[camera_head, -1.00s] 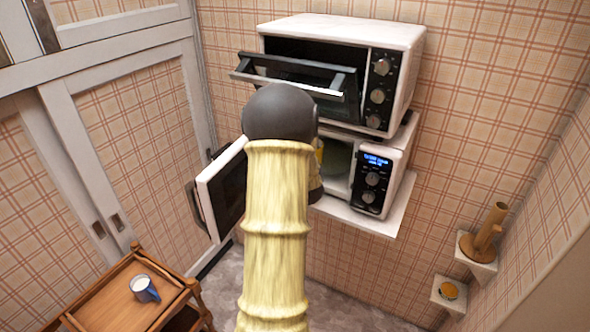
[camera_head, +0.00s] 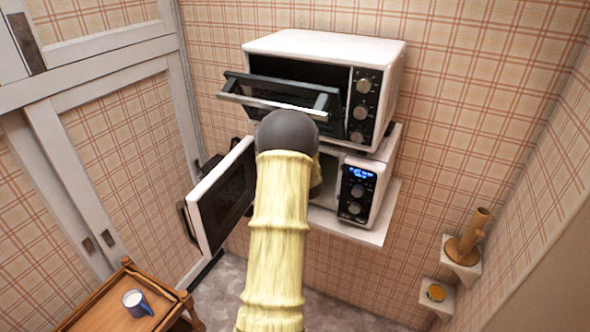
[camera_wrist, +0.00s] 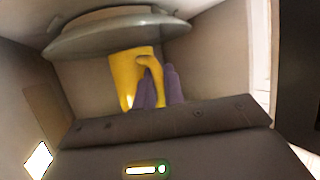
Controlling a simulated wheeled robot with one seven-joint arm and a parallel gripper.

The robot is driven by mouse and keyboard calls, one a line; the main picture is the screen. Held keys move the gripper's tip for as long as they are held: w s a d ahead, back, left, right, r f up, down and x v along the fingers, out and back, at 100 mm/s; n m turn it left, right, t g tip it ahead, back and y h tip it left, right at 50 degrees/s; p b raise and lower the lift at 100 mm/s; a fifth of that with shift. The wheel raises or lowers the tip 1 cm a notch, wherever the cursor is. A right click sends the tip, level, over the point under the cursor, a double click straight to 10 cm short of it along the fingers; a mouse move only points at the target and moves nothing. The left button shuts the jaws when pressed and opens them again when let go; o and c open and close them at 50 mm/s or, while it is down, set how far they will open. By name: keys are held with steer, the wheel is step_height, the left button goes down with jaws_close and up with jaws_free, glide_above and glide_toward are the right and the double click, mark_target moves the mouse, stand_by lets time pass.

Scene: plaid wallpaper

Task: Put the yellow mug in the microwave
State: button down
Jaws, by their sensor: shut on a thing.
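The microwave (camera_head: 380,177) is the lower white appliance, with a lit blue display and its door (camera_head: 222,197) open to the left. In the wrist view the yellow mug (camera_wrist: 125,77) is inside the white cavity, next to the round glass turntable (camera_wrist: 115,38), which lies at the top of this picture. My gripper's purple fingers (camera_wrist: 168,88) are shut on the mug at its handle. Mug and turntable overlap in the picture; I cannot tell whether they touch. In the head view my arm hides the gripper and the mug.
A toaster oven (camera_head: 330,45) sits on top of the microwave, its door (camera_head: 275,95) hanging open just above my arm. A wooden cart (camera_head: 100,317) with a blue-and-white mug (camera_head: 137,303) stands at lower left. Small wall shelves (camera_head: 462,268) are at right.

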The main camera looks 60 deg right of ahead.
steer(key=shift+d+p, duration=0.75)
steer(key=shift+d, duration=1)
steer(key=shift+f+b, duration=0.6)
steer(key=shift+b, duration=0.05)
steer(key=shift+w+a, duration=0.15)
steer(key=shift+w, duration=0.2)
steer(key=shift+s+d, duration=0.2)
steer(key=shift+s, duration=0.35)
steer(key=shift+w+a+f+b, duration=0.1)
steer(key=shift+w+f+b, duration=0.1)
steer(key=shift+f+b, duration=0.15)
steer(key=c, duration=1.4)
jaws_free()
steer(key=shift+f, duration=0.15)
